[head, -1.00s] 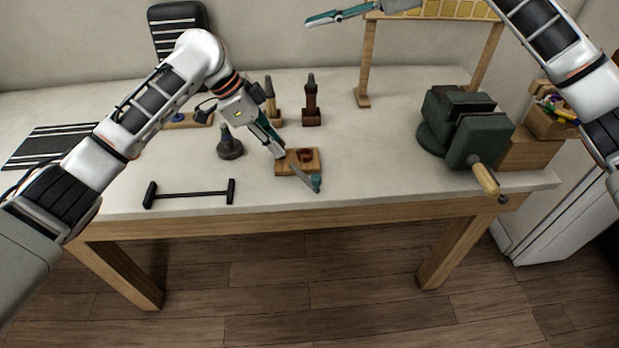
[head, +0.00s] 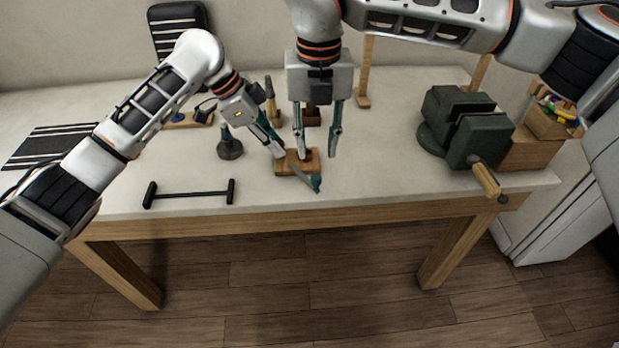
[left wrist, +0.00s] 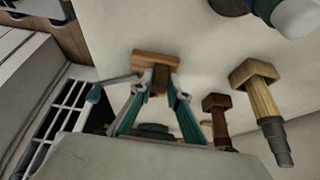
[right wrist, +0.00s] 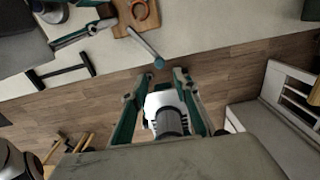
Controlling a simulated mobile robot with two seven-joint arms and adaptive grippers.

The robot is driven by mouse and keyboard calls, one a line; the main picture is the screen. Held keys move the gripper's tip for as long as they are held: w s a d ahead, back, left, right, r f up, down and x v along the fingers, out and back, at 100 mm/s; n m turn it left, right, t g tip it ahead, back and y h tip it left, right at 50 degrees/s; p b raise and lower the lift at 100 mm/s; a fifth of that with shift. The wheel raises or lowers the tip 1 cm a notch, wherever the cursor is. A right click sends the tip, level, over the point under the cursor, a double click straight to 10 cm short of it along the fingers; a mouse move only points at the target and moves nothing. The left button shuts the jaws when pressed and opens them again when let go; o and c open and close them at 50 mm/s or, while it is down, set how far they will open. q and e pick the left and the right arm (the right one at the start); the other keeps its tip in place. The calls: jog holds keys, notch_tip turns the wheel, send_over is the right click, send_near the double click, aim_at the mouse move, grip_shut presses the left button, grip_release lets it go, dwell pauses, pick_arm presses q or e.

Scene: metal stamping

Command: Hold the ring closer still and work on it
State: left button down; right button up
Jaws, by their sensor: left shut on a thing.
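A small wooden block (head: 287,169) lies near the table's front edge and carries a reddish-brown round piece, seen as a ring shape in the right wrist view (right wrist: 140,11). My left gripper (head: 281,153) is at the block's left side. In the left wrist view its fingertips close on a dark brown part (left wrist: 160,80) of the block. A grey tool with a teal end (head: 317,184) slants across the block's front; I cannot tell whether the fingers touch it. My right gripper (head: 317,144) points down, open and empty, above the block and partly hiding its round piece.
A black T-ended bar (head: 190,193) lies to the left. A dark weighted stand (head: 230,148) and wooden-handled tools (head: 271,100) stand behind. A green vise (head: 462,125) and a wooden bin (head: 555,112) are at the right. The table between block and vise is clear.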

aim_at(316, 177)
jog(key=shift+f, duration=4)
jog(key=c, duration=0.7)
grip_shut()
